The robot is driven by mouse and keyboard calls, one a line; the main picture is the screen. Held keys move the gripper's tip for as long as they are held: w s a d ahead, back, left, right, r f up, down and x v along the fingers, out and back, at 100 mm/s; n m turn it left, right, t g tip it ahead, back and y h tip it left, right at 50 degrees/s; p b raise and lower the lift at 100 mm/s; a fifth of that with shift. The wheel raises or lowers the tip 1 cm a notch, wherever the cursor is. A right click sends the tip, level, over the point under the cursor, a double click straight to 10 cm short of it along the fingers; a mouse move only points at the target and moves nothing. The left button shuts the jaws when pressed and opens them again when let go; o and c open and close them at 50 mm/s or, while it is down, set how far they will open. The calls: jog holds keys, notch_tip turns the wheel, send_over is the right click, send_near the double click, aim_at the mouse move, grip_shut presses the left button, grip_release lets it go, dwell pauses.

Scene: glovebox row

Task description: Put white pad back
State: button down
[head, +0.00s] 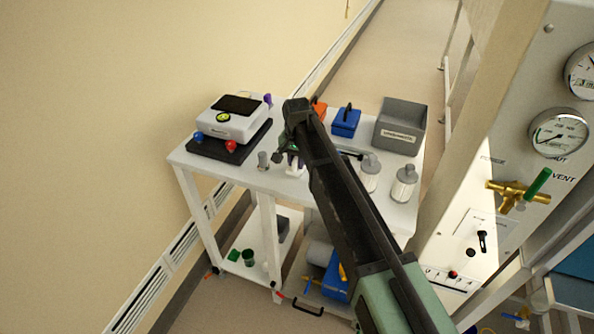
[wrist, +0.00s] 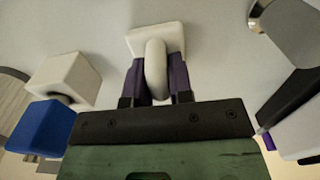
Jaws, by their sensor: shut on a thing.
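The white pad (wrist: 136,38) has a rounded white handle (wrist: 156,72) standing up from it. In the wrist view my gripper (wrist: 158,84) has its purple fingers on both sides of this handle and is shut on it. In the head view my gripper (head: 292,160) is low over the middle of the white table (head: 330,190), with a bit of white under it. My arm covers much of that spot. I cannot tell whether the pad touches the tabletop.
A white device (head: 232,120) on a black base is at the table's left. Two bottles (head: 404,184) (head: 371,170) are at the right. A small grey cylinder (head: 263,161) stands near my gripper.

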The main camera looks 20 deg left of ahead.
jog(key=shift+f, duration=0.25)
jog(key=c, duration=1)
grip_release()
jog(key=shift+r, duration=0.1)
notch_tip(320, 180, up, 12)
jog(key=p, duration=1.2)
jog(key=shift+r+p, duration=0.25)
jog(key=shift+p, duration=0.1)
jog(key=shift+f, duration=0.1)
